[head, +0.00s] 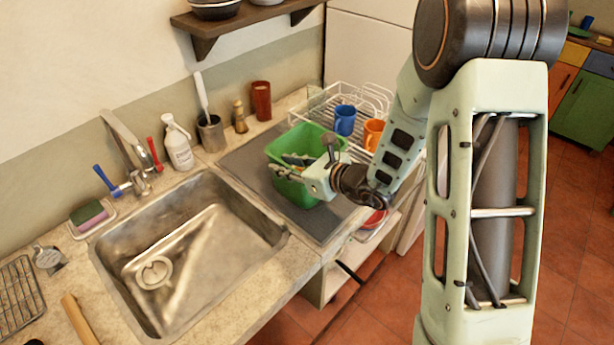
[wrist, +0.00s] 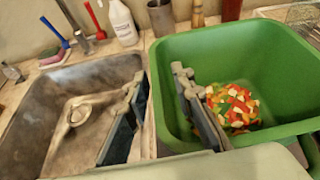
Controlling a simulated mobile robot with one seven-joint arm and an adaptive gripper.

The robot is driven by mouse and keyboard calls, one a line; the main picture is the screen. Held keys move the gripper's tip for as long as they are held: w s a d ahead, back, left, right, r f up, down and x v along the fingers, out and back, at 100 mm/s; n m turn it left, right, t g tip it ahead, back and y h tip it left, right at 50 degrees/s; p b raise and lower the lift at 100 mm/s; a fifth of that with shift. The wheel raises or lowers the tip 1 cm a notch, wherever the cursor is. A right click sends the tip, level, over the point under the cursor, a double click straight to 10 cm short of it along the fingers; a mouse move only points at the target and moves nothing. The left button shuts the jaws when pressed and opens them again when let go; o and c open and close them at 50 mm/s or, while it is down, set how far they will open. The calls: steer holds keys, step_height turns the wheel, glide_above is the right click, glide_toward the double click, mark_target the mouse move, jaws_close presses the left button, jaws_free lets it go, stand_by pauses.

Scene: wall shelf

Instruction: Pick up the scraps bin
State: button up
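The scraps bin is a green open-topped bin (head: 296,191) on the grey drainboard right of the sink. In the wrist view the bin (wrist: 228,43) holds red, orange, green and pale chopped scraps (wrist: 235,105). My gripper (head: 284,166) is at the bin's rim, and it also shows in the wrist view (wrist: 158,78). Its fingers are apart, one inside the bin and one outside on the sink side, with the bin's wall between them. I cannot tell whether either finger touches the wall.
The steel sink (head: 190,245) lies left of the bin. A white dish rack (head: 365,103) with a blue mug (head: 344,120) and an orange mug (head: 373,134) stands behind it. A soap bottle (head: 178,146), a utensil crock (head: 211,133) and a brown-red cup (head: 261,100) line the wall.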

steer(key=shift+c, duration=0.2)
jaws_close()
steer(key=shift+r, duration=0.1)
